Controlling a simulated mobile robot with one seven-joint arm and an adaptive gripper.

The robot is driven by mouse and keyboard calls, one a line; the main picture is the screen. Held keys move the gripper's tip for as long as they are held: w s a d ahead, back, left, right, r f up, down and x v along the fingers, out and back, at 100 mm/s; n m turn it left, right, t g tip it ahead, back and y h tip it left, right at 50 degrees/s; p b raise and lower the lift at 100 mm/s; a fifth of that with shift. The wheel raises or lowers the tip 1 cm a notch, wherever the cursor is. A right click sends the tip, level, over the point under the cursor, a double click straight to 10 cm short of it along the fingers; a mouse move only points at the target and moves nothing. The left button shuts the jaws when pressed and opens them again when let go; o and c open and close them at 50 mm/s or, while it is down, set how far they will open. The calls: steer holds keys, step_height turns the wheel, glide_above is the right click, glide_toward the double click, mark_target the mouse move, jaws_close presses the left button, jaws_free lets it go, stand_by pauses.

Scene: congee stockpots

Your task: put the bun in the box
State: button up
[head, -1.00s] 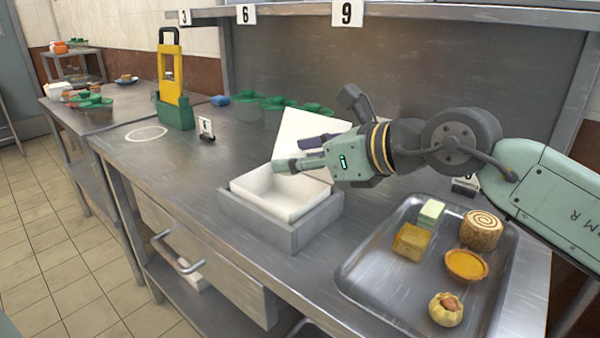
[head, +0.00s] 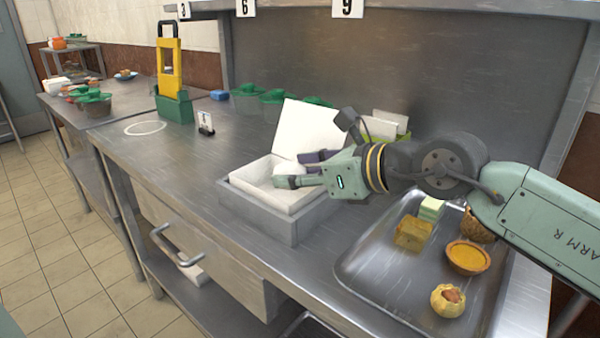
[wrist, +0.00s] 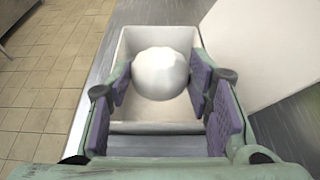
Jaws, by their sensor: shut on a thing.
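The bun (wrist: 160,73) is round and white, held between the purple pads of my gripper (wrist: 160,85) in the wrist view. The open white box (head: 262,178) sits in a grey holder on the steel counter, its lid (head: 308,128) standing up at the back. My gripper (head: 298,175) is over the box's right part in the head view, shut on the bun. In the wrist view the box (wrist: 127,48) lies behind and around the bun. In the head view the bun is hard to tell from the white box, and its height above the box floor is unclear.
A metal tray (head: 375,278) at the right holds a green-white cake (head: 431,208), a yellow cake (head: 413,233), a tart (head: 467,257), a topped bun (head: 448,300) and a partly hidden roll. Green-lidded containers (head: 272,98) and a yellow-green stand (head: 171,75) are farther back.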

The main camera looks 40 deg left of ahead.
steer(key=shift+f, duration=0.15)
steer(key=o, duration=1.1)
steer(key=shift+r+p, duration=0.4)
steer(key=w+v, duration=0.1)
steer(key=v, duration=1.1)
steer(key=shift+s+r, duration=0.3)
steer(key=shift+s, duration=0.15)
